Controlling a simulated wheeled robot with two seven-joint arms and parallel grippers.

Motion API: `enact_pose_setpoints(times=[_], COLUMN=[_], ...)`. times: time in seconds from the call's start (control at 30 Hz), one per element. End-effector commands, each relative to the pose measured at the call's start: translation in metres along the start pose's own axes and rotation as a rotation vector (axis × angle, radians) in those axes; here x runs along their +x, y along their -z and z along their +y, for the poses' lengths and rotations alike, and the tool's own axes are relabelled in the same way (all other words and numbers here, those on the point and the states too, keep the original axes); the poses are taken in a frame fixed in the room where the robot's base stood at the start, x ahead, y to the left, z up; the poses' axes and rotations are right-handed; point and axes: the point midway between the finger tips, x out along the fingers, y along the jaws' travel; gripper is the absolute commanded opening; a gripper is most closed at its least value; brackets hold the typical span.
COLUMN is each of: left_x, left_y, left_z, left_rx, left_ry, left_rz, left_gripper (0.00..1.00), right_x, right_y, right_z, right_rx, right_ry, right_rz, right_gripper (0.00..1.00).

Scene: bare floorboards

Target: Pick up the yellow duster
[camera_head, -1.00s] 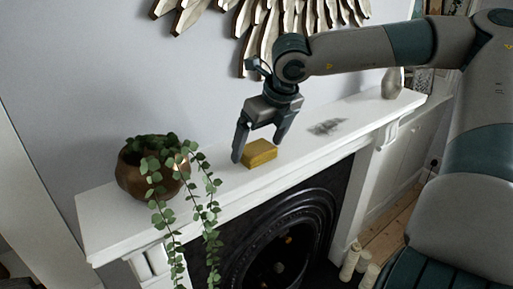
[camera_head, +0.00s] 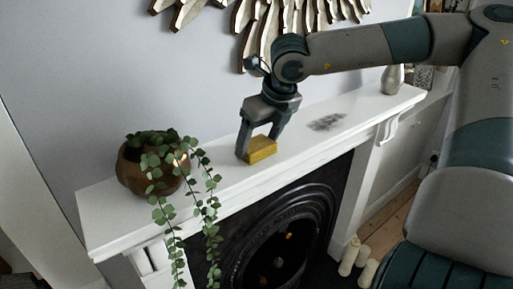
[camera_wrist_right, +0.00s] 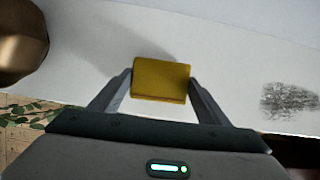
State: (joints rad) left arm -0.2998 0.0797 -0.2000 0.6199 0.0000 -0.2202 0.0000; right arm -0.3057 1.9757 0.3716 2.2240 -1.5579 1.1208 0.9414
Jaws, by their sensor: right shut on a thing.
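The yellow duster (camera_head: 262,150) is a small block on the white mantelpiece. It also shows in the right wrist view (camera_wrist_right: 160,80), between the two fingers. My right gripper (camera_head: 258,150) has come down from above and is shut on the duster, one finger at each side. In the wrist view the right gripper (camera_wrist_right: 160,92) has its fingertips against the duster's left and right ends. I cannot tell whether the duster touches the mantel or is just above it. My left gripper is not in view.
A brown pot with a trailing plant (camera_head: 135,172) stands left on the mantelpiece (camera_head: 225,185). A dark smudge (camera_head: 327,122) marks the mantel to the right. A silver vase (camera_head: 392,80) stands at the far right end. A gold wall ornament (camera_head: 262,30) hangs behind.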

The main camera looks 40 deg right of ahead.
Motion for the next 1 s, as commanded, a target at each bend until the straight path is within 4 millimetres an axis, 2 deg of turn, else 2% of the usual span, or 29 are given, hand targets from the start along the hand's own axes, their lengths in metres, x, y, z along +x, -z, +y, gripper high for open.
enact_pose_setpoints(times=[0.37, 0.63, 1.0], left_x=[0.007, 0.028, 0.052], left_y=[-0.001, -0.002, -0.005], left_z=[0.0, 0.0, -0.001], left_rx=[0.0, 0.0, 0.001], left_ry=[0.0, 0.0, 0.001], left_rz=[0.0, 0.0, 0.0], left_gripper=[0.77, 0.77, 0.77], right_x=[-0.007, -0.037, -0.073], right_y=[-0.004, -0.017, -0.028], right_z=[0.0, -0.002, -0.069], right_rx=[0.001, 0.003, 0.006], right_ry=[0.001, 0.001, -0.001], right_rz=[-0.003, -0.005, -0.006], right_gripper=[0.48, 0.48, 0.48])
